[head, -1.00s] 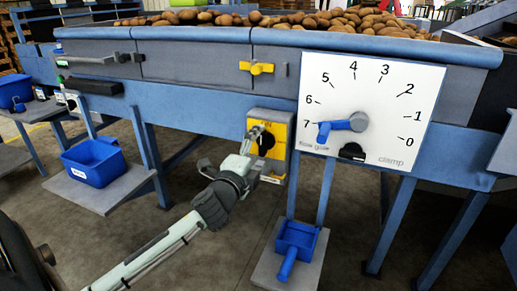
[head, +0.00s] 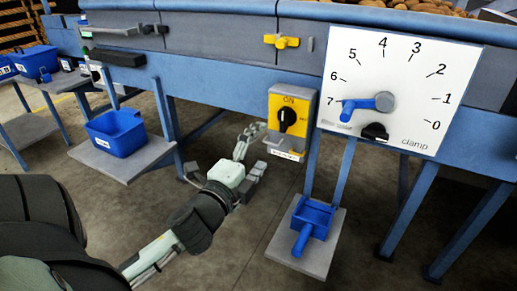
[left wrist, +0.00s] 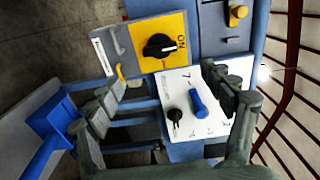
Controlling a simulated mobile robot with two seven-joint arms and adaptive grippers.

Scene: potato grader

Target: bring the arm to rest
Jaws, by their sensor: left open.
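My left gripper (head: 253,152) is open and empty. It is in front of and a little left of the yellow switch box (head: 275,104), apart from it, with free air between the fingers. The box has a black rotary knob (head: 288,119) and the word ON above it. In the left wrist view the two fingers (left wrist: 165,92) stand wide apart, with the yellow box (left wrist: 135,37) and its knob (left wrist: 160,46) beyond them. My left arm reaches in from the lower left. My right gripper is not in view.
A white dial board (head: 400,65) has a blue pointer (head: 384,102) toward 7 and a black clamp knob (head: 375,132). A blue scoop (head: 311,218) lies on a low grey plate. A blue bin (head: 117,135) stands on a shelf at left. The blue machine frame is close ahead.

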